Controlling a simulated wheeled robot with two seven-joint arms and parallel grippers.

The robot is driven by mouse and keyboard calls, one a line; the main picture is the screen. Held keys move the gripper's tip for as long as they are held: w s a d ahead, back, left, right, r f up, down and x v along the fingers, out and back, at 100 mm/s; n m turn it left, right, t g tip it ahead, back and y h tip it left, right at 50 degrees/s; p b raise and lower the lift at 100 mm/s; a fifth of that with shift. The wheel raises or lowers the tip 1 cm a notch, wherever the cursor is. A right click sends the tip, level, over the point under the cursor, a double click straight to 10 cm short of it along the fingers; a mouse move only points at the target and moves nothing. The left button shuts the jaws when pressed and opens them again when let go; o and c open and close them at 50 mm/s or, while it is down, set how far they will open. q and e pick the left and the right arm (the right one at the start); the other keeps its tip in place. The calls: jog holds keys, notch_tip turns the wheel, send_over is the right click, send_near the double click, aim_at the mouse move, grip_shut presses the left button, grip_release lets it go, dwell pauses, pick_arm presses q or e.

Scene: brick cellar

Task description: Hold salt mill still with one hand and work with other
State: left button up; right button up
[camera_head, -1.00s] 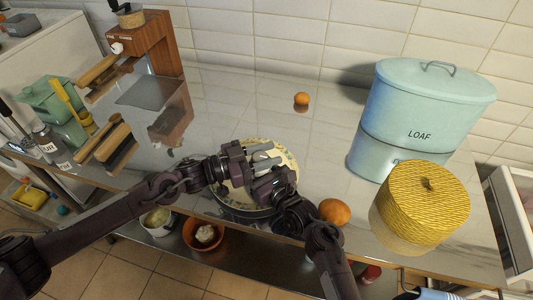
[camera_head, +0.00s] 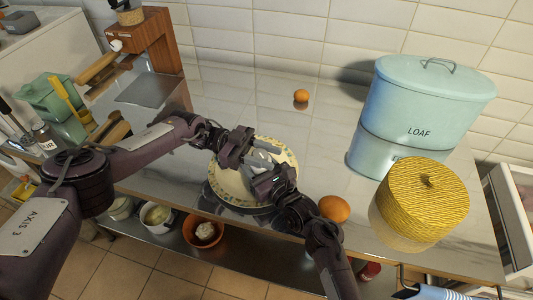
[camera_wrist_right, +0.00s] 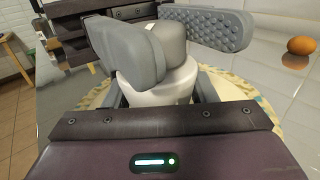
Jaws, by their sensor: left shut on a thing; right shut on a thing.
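The salt mill shows best in the right wrist view, with a white body (camera_wrist_right: 160,85) and a grey rounded top (camera_wrist_right: 171,38). It stands over a cream plate with a patterned rim (camera_head: 225,186) near the counter's front edge. My left gripper (camera_head: 258,152) comes in from the left and is shut on the mill's top; its grey fingers (camera_wrist_right: 133,48) flank that top in the right wrist view. My right gripper (camera_head: 262,166) reaches from below and is shut on the body lower down. In the head view the grippers hide most of the mill.
A yellow woven basket (camera_head: 425,205) and a pale blue LOAF bin (camera_head: 412,112) stand further right. A wooden machine (camera_head: 155,45) stands back left.

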aim_at(266, 156)
pick_arm(q)
jog(key=shift+s+f+m+g+y, duration=0.1)
jog(key=shift+f+m+g+y, duration=0.05)
jog(key=shift+m+g+y, duration=0.55)
jog(key=shift+s+g, duration=0.1)
jog(key=shift+g, duration=0.4)
jog(key=o, duration=1)
jog(key=shift+a, duration=0.1)
notch_tip(266, 156, up, 10)
jog(key=shift+r, duration=0.1)
